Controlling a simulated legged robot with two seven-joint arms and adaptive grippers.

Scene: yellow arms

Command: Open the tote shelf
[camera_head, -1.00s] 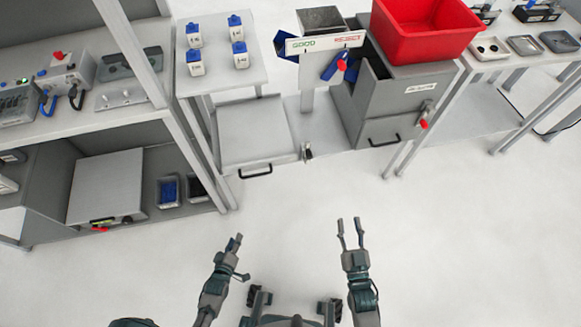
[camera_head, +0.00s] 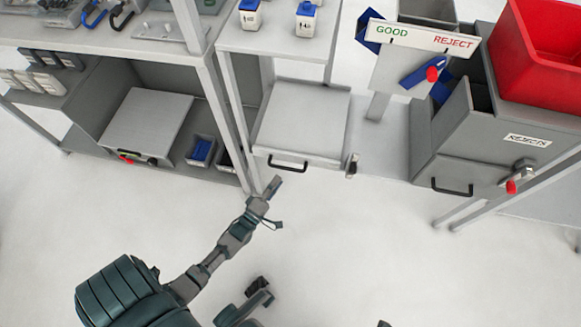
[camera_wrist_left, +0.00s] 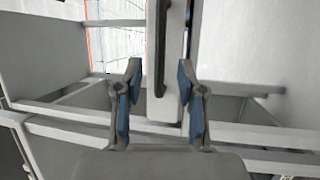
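A light grey shelf box with a flat top (camera_head: 300,118) sits low between the table legs; I take it as the tote shelf. Its black handle (camera_head: 288,164) is on the front face. My left gripper (camera_head: 272,187) is just in front of and below the handle, slightly to its left. In the left wrist view the left gripper (camera_wrist_left: 160,80) is open, its blue-padded fingers on either side of a pale panel with a dark handle-like bar (camera_wrist_left: 161,50). Whether they touch it I cannot tell.
A table leg (camera_head: 225,110) stands left of the shelf box and a small latch (camera_head: 352,165) at its right. A grey rejects cabinet (camera_head: 480,140) with a red bin (camera_head: 540,50) is at right. The floor in front is clear.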

